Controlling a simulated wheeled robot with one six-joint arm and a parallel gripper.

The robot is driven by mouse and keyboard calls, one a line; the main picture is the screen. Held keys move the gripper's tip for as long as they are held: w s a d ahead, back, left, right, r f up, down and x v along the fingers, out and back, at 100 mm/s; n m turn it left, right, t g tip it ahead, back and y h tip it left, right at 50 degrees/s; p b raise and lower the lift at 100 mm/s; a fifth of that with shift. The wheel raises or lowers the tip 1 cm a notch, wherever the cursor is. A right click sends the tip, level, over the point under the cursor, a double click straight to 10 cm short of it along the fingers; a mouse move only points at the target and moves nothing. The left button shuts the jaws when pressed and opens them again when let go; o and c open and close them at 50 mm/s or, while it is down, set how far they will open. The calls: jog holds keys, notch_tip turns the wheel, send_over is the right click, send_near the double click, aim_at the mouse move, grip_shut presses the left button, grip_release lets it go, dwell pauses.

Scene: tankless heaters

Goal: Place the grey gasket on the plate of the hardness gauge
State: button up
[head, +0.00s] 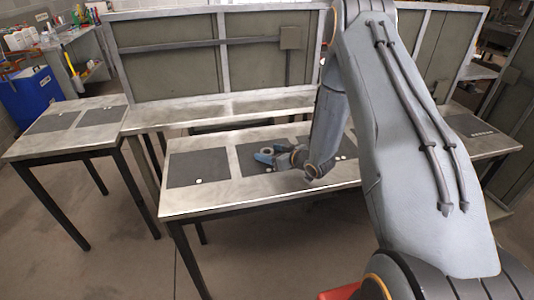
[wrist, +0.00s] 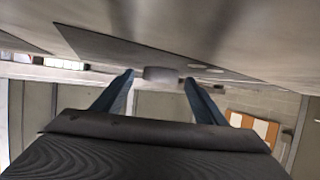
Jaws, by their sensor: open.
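A small grey round piece (head: 268,149), which looks like the grey gasket, sits on a dark mat on the middle table. It also shows in the wrist view (wrist: 160,73) as a short grey disc. My gripper (head: 266,154) is low over that mat with its blue fingers open. In the wrist view the two fingertips (wrist: 158,77) stand on either side of the disc, with a gap at each side. I cannot make out the hardness gauge or its plate in either view; my arm hides part of the table.
The middle table (head: 185,206) bears several dark mats; the left mat (head: 190,167) holds only a small white tag. A side table (head: 25,152) with two dark mats stands at the left. A grey framed panel (head: 190,52) rises behind. A blue bin (head: 32,92) is far left.

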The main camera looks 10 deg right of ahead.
jog(key=c, duration=1.2)
